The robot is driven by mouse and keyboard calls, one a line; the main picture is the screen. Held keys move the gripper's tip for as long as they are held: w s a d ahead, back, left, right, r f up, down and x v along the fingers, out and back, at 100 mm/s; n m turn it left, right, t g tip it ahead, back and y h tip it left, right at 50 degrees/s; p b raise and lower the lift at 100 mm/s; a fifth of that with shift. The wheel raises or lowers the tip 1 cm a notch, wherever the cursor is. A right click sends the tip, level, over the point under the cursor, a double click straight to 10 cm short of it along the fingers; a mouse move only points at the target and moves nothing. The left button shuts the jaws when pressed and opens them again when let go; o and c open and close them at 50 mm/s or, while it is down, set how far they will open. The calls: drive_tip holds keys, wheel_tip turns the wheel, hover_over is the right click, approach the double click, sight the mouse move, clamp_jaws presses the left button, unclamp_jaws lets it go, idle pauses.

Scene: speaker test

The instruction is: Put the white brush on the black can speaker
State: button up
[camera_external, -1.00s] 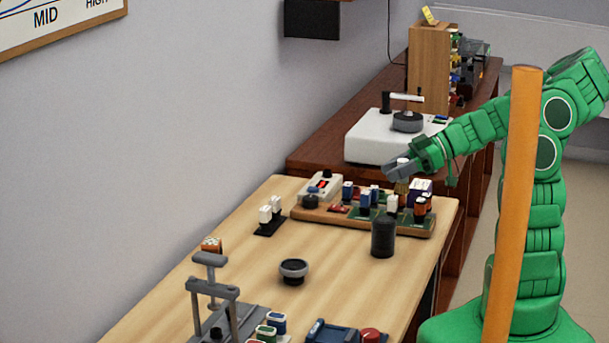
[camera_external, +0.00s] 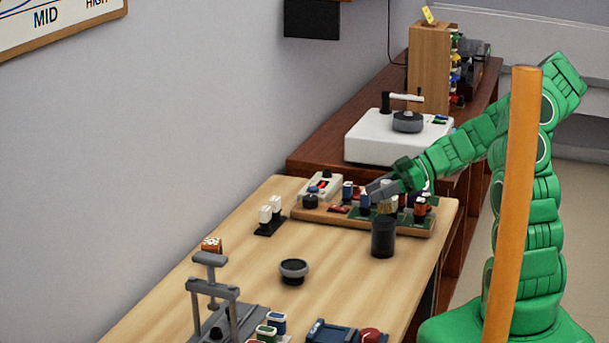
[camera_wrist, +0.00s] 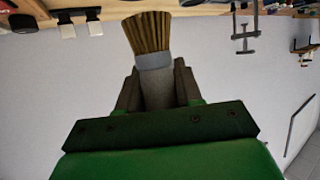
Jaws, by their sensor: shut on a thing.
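The white brush has a pale body and tan bristles. It shows in the external view (camera_external: 386,206) and close up in the wrist view (camera_wrist: 152,40). My gripper (camera_external: 380,189) is shut on its pale part, with the bristles pointing down in the external view. The gripper fingers show on both sides of the brush in the wrist view (camera_wrist: 156,88). The black can speaker (camera_external: 383,240) stands upright on the light wooden table. The bristles are just above its top in the external view; I cannot tell whether they touch.
A wooden board (camera_external: 300,212) with several small blocks and parts lies behind the can. A small round black-and-grey part (camera_external: 293,271) sits to the left, and a grey stand (camera_external: 212,290) is nearer. Bare table (camera_external: 335,245) lies left of the can.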

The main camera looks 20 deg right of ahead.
drive_tip(key=shift+f, duration=1)
drive_tip(key=shift+f, duration=0.15)
drive_tip(key=o, duration=1.1)
